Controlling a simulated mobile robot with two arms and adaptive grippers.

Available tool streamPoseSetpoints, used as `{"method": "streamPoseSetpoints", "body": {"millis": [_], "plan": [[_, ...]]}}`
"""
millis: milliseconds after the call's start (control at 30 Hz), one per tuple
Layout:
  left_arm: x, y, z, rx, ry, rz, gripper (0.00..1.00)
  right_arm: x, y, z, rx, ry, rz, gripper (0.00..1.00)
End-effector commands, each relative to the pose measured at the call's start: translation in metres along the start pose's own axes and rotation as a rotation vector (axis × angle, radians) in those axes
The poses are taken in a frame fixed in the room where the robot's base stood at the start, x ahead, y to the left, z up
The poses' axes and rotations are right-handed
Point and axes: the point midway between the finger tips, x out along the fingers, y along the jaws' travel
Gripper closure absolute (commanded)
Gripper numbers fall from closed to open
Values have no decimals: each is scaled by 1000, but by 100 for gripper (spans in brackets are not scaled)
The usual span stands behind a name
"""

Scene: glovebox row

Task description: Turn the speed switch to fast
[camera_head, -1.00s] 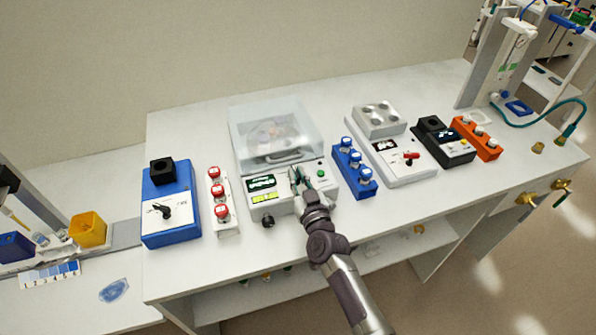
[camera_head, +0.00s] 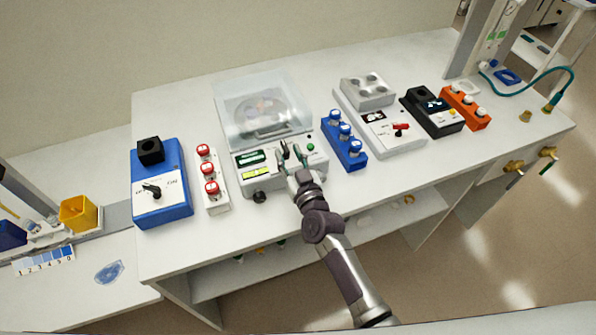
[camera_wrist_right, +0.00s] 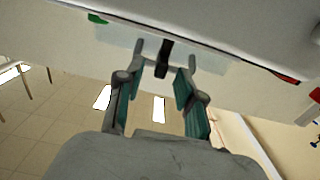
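A centrifuge with a clear lid (camera_head: 265,105) stands mid-bench. Its front panel (camera_head: 248,172) has a display, a yellow-green label and a green button (camera_head: 310,147). My right gripper (camera_head: 292,155) is at this panel, left of the green button, and partly hides it. In the right wrist view a black lever (camera_wrist_right: 166,57) stands out from the panel between the two open fingertips (camera_wrist_right: 164,64), with a gap on each side. I cannot read the lever's markings or tell which device switch is the speed switch. My left gripper is not in view.
A blue device (camera_head: 160,190) with a black lever and a rack of red-capped vials (camera_head: 212,178) stand left. A blue vial rack (camera_head: 344,140), a white device with a red lever (camera_head: 385,125), a black device (camera_head: 432,110) and an orange rack (camera_head: 464,107) stand right.

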Motion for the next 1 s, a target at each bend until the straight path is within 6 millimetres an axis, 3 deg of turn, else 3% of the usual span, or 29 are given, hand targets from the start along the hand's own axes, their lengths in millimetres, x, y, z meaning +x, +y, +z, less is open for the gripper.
{"method": "streamPoseSetpoints", "body": {"millis": [200,433,600,1000], "plan": [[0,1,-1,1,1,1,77,-49,0,2,-1,-4,0,62],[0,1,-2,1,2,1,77,-88,0,1,1,-3,0,62],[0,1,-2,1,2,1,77,-100,0,1,0,-2,0,62],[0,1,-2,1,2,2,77,-101,0,0,0,-1,0,62]]}}
